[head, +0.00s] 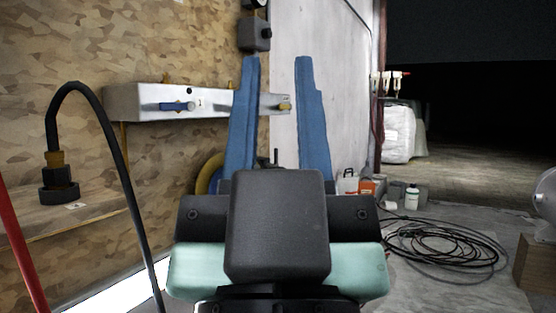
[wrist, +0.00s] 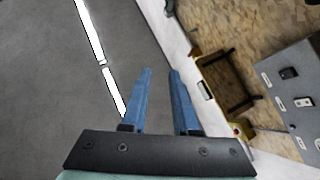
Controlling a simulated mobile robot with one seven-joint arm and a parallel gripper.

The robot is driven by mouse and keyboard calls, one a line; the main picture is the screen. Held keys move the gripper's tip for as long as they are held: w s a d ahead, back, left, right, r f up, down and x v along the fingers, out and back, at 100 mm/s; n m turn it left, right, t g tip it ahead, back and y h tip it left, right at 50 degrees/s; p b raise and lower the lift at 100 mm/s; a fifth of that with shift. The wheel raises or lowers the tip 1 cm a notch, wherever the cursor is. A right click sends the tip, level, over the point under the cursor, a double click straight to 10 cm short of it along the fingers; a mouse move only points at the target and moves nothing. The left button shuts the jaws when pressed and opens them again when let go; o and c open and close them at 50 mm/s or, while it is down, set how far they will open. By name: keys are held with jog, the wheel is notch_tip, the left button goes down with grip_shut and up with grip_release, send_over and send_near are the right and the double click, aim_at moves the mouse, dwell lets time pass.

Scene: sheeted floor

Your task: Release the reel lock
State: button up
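My gripper (head: 277,62) is open, with two long blue fingers apart and nothing between them; it also shows in the wrist view (wrist: 160,73). In the head view, a yellow ring-shaped thing (head: 208,174), perhaps the reel, is partly hidden behind the left finger. A reel lock cannot be made out for certain. A pale box (head: 135,101) on the wooden wall carries a blue handle (head: 176,106), left of my gripper. A small yellow part (head: 285,106) at the box's right end shows between the fingers.
A black cable (head: 122,165) arches at the left beside a red pole (head: 22,245). Coiled black cable (head: 450,250) lies on the right floor, with bottles (head: 412,197) behind it. In the wrist view, a grey switch panel (wrist: 290,75) and a yellow-and-black frame (wrist: 222,88) are at right.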

notch_tip(320, 180, up, 2)
jog(key=shift+r+p, duration=0.25)
jog(key=shift+p, duration=0.9)
grip_shut()
notch_tip(320, 180, up, 18)
jog(key=p, duration=1.7)
jog(key=shift+p, duration=0.35)
jog(key=shift+f, duration=0.15)
